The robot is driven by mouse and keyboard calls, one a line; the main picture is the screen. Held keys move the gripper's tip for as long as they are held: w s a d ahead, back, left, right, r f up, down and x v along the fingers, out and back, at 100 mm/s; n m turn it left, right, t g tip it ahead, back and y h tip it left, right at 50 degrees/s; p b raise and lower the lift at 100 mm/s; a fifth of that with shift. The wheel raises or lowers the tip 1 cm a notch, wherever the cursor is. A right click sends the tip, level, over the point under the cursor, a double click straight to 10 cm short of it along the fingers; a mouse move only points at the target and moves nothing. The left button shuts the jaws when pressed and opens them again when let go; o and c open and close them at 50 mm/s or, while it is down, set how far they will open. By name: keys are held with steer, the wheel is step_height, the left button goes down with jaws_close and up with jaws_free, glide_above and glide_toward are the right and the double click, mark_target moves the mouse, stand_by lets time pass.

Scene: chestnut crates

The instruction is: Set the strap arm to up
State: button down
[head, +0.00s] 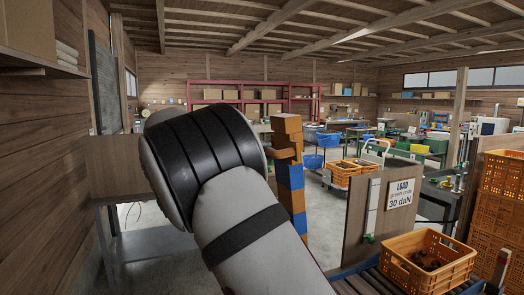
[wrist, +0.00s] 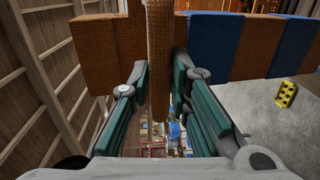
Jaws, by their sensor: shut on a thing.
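The strap arm (wrist: 160,60) is a brown bar between my gripper's fingers in the wrist view. It stands out from a column of brown and blue blocks (wrist: 211,48). My gripper (wrist: 160,72), with teal finger pads, is shut on the strap arm. In the head view my own arm hides the gripper.
A wooden panel with a load sign (head: 401,193) stands right of the column. An orange crate (head: 440,277) of chestnuts sits at front right, near stacked orange crates (head: 500,210). A grey table (head: 150,245) stands left. A yellow piece (wrist: 286,94) lies on the floor.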

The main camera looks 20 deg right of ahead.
steer(key=c, duration=1.5)
jaws_free()
steer(key=a, duration=1.2)
steer(key=shift+r, duration=0.4)
